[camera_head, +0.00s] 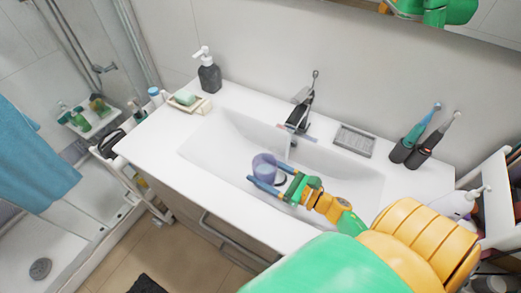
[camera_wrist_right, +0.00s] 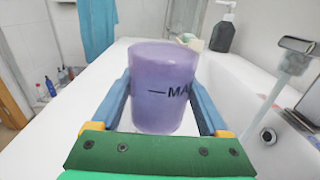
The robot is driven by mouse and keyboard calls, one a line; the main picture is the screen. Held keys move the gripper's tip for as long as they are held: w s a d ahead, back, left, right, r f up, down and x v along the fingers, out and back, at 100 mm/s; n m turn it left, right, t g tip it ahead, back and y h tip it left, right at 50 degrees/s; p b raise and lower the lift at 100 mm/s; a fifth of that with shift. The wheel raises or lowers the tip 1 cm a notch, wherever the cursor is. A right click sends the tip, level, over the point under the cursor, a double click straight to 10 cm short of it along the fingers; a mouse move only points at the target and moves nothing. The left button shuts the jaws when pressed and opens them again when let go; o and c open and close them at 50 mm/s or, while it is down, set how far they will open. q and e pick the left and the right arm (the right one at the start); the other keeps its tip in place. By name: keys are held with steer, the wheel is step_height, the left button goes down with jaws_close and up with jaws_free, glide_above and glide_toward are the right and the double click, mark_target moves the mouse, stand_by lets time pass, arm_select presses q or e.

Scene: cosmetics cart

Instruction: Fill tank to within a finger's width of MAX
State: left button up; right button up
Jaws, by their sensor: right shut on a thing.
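The tank is a translucent purple cup (camera_head: 265,166) with a MAX mark. In the head view it appears over the left-middle part of the white basin (camera_head: 215,150). My right gripper (camera_head: 268,175) is shut on the tank (camera_wrist_right: 162,88), with a blue finger on each side. The tank looks roughly upright. The tap (camera_head: 300,115) is behind and right of it, and in the right wrist view the tap (camera_wrist_right: 298,46) has what looks like running water below its spout. The tank is apart from this stream. I cannot tell the water level inside. My left gripper is not in view.
A dark soap dispenser (camera_head: 209,76) and a soap dish (camera_head: 188,101) stand left of the basin. A grey tray (camera_head: 354,141) and two electric toothbrushes (camera_head: 418,145) are on the right. The counter's front left is clear. A mirror is at the top.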

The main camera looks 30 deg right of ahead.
steer(key=w+d+f+b, duration=0.1)
steer(key=d, duration=0.1)
steer(key=d+f+b, duration=0.1)
steer(key=d+b, duration=0.1)
steer(key=w+d+f+b, duration=0.1)
steer(key=d+f+b, duration=0.1)
steer(key=shift+w, duration=0.3)
steer(key=shift+w+d, duration=0.15)
steer(key=shift+d, duration=0.1)
steer(key=shift+r, duration=0.1)
